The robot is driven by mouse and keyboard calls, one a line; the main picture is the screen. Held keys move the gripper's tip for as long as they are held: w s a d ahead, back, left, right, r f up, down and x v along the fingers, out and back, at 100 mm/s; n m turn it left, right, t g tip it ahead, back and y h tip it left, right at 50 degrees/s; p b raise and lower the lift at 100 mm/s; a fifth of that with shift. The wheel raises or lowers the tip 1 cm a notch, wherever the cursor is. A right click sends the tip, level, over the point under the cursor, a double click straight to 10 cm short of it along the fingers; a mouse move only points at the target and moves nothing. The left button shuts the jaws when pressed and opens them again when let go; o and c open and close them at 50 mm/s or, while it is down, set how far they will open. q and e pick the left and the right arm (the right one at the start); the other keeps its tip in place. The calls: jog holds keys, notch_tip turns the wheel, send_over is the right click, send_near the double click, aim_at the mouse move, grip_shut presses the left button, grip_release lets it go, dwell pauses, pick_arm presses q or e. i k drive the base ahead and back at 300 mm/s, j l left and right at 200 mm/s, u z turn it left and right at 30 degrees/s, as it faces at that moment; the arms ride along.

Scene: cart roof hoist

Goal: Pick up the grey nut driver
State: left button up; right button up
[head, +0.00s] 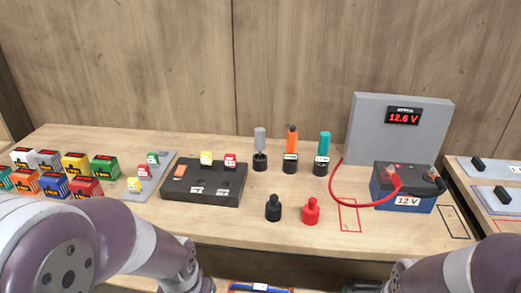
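The grey nut driver (260,138) stands upright in a small black round holder (260,162) toward the back middle of the workbench in the head view. Its grey handle points up, and its lower part is hidden in the holder. An orange-handled driver (292,140) and a teal-handled driver (324,143) stand in similar black holders to its right. Only links of my two arms show at the bottom left and bottom right. Both grippers are outside the picture, and nothing of mine is near the grey driver.
A black box (175,193) lies left of the drivers, and several coloured small boxes (75,162) stand further left. A black knob piece (273,209) and a red one (311,211) stand in front. A blue battery (404,205), red cable and grey meter panel (370,130) are right.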

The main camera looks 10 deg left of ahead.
aim_at(259, 132)
jog(key=i+l+z, duration=0.1)
jog(key=z, duration=0.4)
jog(key=i+z, duration=0.3)
jog(key=z, duration=0.2)
jog(key=u, duration=1.45)
jog(key=i+j+z, duration=0.15)
jog(key=z, duration=0.25)
jog(key=i+j+z, duration=0.15)
jog(key=z, duration=0.2)
jog(key=i+j+z, duration=0.1)
jog(key=j+z, duration=0.15)
jog(key=z, duration=0.15)
jog(key=i+j+z, duration=0.1)
jog(key=j+z, duration=0.25)
jog(key=l, duration=0.15)
